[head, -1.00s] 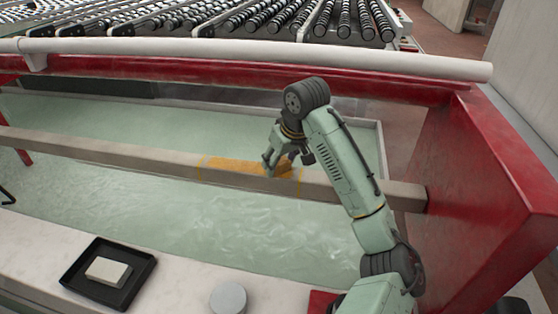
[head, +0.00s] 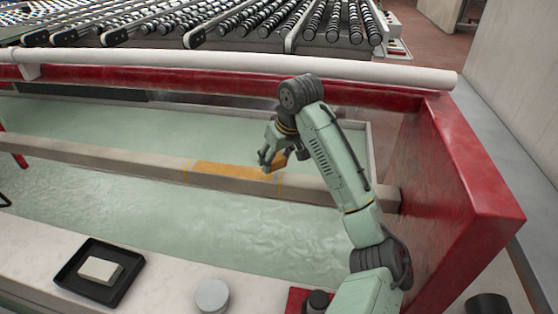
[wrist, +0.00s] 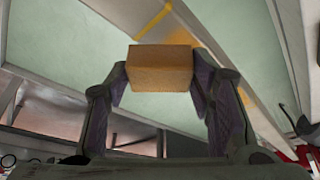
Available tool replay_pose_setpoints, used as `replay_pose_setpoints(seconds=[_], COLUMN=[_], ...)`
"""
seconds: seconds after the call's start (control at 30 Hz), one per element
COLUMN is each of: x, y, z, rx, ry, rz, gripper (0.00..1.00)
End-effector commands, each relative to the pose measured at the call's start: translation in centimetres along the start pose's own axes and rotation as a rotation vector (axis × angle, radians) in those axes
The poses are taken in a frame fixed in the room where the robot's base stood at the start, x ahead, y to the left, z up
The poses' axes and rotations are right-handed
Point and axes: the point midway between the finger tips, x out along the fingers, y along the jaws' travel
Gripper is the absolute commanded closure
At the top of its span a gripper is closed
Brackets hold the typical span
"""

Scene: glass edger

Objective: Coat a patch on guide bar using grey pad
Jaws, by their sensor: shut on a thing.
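The guide bar (head: 120,162) is a long pale beam crossing the trough. An orange patch (head: 225,170) lies on its top, between thin yellow marks. My gripper (head: 272,160) is above the bar near the patch's right end. In the wrist view, my gripper (wrist: 160,80) is shut on a block-shaped pad (wrist: 160,68), one finger on each side. The pad's visible face is orange-brown, not grey. It seems to be clear of the bar, and part of the orange patch (wrist: 183,38) shows behind it. The pad's underside is hidden.
A black tray (head: 66,278) holding a pale block (head: 100,270) sits on the front ledge. A round grey-white disc (head: 212,296) is right of it. A white pipe (head: 250,62) runs behind the trough, and a red end wall (head: 450,190) stands to the right.

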Motion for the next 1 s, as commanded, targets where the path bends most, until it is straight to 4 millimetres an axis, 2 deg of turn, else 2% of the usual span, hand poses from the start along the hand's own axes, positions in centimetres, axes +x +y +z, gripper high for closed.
replay_pose_setpoints(seconds=[0.5, 1.0], x=[-3.9, -4.2], y=[0.2, 0.2], z=[-2.3, -2.5], rx=[0.004, 0.005], ry=[0.002, 0.002], rz=[0.003, 0.003], gripper=[0.73, 0.73])
